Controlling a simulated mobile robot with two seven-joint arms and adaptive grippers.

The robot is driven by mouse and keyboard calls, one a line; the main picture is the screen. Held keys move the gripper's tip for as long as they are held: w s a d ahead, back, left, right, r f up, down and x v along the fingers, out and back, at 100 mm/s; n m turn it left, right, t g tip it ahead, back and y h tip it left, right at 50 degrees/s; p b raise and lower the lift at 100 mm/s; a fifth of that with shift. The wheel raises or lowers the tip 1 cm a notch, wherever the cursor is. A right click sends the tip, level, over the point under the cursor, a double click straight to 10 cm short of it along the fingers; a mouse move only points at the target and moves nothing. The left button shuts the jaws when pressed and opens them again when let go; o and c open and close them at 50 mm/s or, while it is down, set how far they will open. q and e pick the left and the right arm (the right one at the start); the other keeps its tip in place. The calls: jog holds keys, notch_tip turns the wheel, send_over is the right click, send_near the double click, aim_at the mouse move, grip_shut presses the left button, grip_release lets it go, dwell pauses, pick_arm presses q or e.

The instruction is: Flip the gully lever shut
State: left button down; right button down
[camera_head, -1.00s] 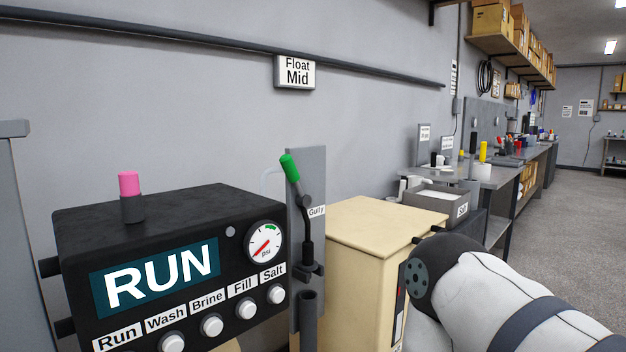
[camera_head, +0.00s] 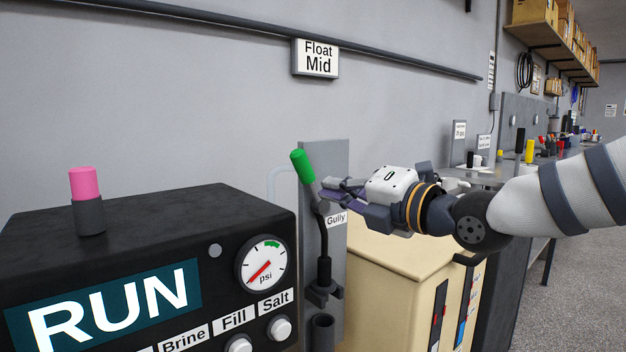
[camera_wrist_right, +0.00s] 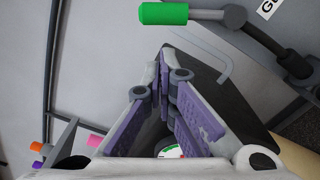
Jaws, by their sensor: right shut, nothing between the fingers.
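The gully lever has a green grip (camera_head: 302,166) on a dark jointed rod, mounted on a grey upright plate (camera_head: 337,160) beside the "Gully" label (camera_head: 336,219). The grip points up and leans left. My right gripper (camera_head: 331,187) reaches in from the right, its fingertips close to the lever just below the green grip. In the right wrist view the green grip (camera_wrist_right: 163,14) lies beyond the fingertips (camera_wrist_right: 166,62), with a visible gap. The fingers are shut and hold nothing. Whether a finger touches the rod is unclear. My left gripper is out of view.
A black control box (camera_head: 150,225) with a RUN display, gauge (camera_head: 263,264) and pink-topped knob (camera_head: 84,186) stands left of the lever. A beige cabinet (camera_head: 400,250) stands below my right arm. A "Float Mid" sign (camera_head: 316,58) hangs on the wall above.

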aim_at(310, 183)
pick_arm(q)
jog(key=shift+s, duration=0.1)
pick_arm(e)
jog(key=shift+s+a, duration=0.1)
